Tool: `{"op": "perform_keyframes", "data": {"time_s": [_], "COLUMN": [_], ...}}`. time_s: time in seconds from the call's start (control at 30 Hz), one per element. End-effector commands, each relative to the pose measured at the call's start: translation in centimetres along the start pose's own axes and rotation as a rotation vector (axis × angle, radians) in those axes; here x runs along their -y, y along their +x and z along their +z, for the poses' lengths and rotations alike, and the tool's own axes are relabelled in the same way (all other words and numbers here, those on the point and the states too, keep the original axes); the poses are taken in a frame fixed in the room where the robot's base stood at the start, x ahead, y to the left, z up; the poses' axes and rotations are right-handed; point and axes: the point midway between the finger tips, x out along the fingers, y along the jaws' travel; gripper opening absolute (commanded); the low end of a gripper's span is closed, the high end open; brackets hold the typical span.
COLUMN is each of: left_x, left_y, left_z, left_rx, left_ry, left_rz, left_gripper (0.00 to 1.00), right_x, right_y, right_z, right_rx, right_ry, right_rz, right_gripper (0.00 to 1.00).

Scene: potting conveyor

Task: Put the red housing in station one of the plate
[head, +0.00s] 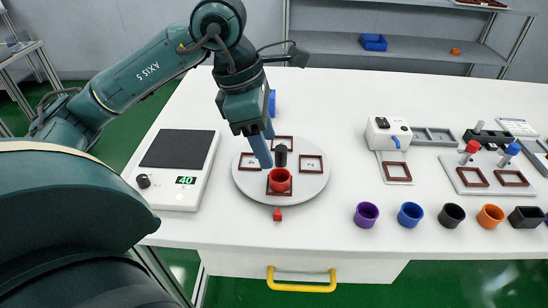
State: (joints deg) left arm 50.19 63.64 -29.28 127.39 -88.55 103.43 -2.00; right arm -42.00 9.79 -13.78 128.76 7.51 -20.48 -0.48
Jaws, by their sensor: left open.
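The red housing (279,181) is a small open-topped cup. It stands upright at the front station of the round white plate (309,188), within a dark red square frame. The plate has similar frames at its left, right and back, and a black knob (280,157) at its centre. The number of the front station is hidden by the housing. My left gripper (263,158) is open, pointing down just behind and to the left of the housing, apart from it. My right gripper is not in view.
A scale (179,166) reading 40 stands left of the plate. A red marker (278,214) lies at the plate's front. Purple (366,214), blue (410,214), black and orange cups line the right front. A white device (388,134) and fixtures stand behind them.

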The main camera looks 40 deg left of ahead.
Motion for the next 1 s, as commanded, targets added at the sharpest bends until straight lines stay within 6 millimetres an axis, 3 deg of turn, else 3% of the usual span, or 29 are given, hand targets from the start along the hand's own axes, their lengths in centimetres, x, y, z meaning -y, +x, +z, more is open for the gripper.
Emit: {"op": "perform_keyframes", "data": {"time_s": [0.1, 0.23, 0.87, 1.0], "left_x": [-0.1, -0.1, -0.1, -0.1], "left_y": [-2.3, -3.5, -4.0, -5.5], "left_z": [0.1, 0.0, 0.0, 0.4], "left_rx": [0.002, 0.002, 0.002, 0.002], "left_ry": [-0.002, -0.003, -0.002, -0.002], "left_rz": [0.005, 0.004, 0.004, 0.005], "left_gripper": [0.56, 0.56, 0.56, 0.56], "right_x": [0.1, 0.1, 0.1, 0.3], "right_y": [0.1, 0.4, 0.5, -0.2], "right_z": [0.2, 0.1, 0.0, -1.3], "right_rx": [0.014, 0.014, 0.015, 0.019], "right_ry": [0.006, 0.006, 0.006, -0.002], "right_rz": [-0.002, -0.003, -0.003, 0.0], "right_gripper": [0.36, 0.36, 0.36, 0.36]}}
